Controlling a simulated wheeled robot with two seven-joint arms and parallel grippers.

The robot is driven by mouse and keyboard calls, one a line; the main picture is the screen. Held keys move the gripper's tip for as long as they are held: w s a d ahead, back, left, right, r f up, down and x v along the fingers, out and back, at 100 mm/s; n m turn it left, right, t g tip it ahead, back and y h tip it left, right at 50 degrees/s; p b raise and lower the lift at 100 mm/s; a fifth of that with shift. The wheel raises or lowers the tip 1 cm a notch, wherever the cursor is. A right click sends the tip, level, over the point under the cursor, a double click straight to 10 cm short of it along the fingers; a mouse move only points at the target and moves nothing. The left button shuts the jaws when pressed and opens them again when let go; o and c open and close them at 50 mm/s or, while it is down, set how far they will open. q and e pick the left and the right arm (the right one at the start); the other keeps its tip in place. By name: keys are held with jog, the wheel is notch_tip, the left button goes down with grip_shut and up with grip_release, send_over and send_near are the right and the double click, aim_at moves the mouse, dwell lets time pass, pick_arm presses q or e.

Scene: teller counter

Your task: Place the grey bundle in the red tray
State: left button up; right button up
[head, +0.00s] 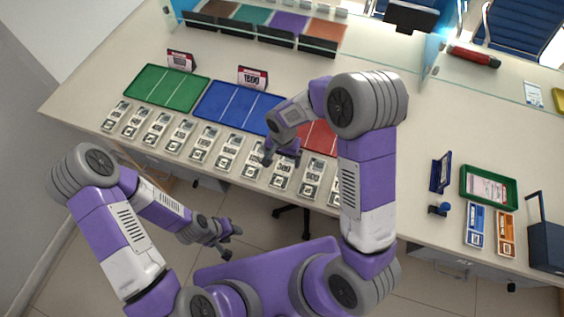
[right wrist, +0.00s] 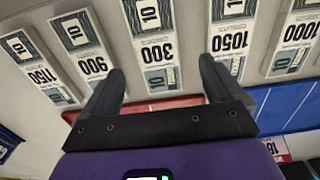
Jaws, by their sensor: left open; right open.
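Several grey-and-white banded bundles lie in a row along the counter's near edge; they look alike. My right gripper (head: 283,160) is open and empty just above this row, fingers pointing down. In the right wrist view, a grey bundle (right wrist: 153,45) marked 300 lies between the lines of the open fingers (right wrist: 160,85), apart from them. The same bundle appears in the head view (head: 282,176). The red tray (head: 320,137) lies behind the row, partly hidden by my right arm; its edge shows in the right wrist view (right wrist: 165,104). My left gripper (head: 234,242) is open and empty, below the counter's front edge.
A blue tray (head: 232,106) and a green tray (head: 166,87) lie left of the red tray, with small price signs (head: 253,78) behind.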

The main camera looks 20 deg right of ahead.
aim_at(284, 168)
jog(key=shift+s+d+f+b, duration=0.1)
jog(key=shift+f+b, duration=0.1)
jog(key=shift+f, duration=1.2)
jog(key=shift+s+d+f+b, duration=0.1)
jog(key=shift+f+b, duration=0.1)
jog(key=shift+f, duration=1.15)
